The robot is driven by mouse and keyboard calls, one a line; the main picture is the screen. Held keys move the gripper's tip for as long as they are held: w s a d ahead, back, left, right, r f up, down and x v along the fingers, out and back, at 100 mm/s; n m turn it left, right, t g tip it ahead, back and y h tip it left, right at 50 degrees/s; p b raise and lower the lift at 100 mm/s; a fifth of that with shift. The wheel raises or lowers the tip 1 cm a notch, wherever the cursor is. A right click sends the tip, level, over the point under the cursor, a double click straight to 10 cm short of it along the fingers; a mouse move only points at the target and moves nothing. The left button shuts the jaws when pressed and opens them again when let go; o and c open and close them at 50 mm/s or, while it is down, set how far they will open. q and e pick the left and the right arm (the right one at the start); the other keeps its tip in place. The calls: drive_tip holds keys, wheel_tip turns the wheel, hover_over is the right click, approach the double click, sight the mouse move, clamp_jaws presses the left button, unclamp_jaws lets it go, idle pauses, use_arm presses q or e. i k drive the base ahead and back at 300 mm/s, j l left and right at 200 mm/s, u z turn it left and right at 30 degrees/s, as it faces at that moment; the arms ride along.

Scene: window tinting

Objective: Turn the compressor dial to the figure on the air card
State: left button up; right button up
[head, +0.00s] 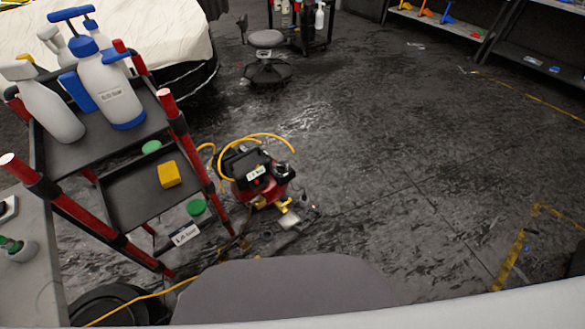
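The compressor (262,190) is a small red unit with a black top, standing on the dark floor just right of the red-posted cart. A small white card (257,173) with dark marks sits on its upper front; the figure is too small to read. A round silver-and-black part (284,168) shows at its right top; I cannot tell if it is the dial. A yellow hose (262,137) loops over the top. Neither of my grippers is in view.
The cart (105,140) with red posts stands at the left, holding spray bottles (110,85) and a yellow sponge (170,174). A grey stool (266,42) stands behind the compressor. A yellow line (516,248) marks the floor at right. Open floor (400,150) lies right of the compressor.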

sight(280, 168)
drive_tip(key=u, duration=1.35)
drive_tip(key=l+z, duration=0.1)
drive_tip(key=l, duration=0.3)
drive_tip(key=i+l, duration=0.1)
drive_tip(key=l, duration=0.3)
drive_tip(key=i+l+z, duration=0.15)
drive_tip(key=l, duration=0.65)
drive_tip(key=i+l+z, duration=0.15)
drive_tip(key=l, duration=0.65)
drive_tip(key=i+l+z, duration=0.15)
drive_tip(key=l, duration=0.2)
drive_tip(key=i+l, duration=0.15)
drive_tip(key=l, duration=0.25)
drive_tip(key=z, duration=0.05)
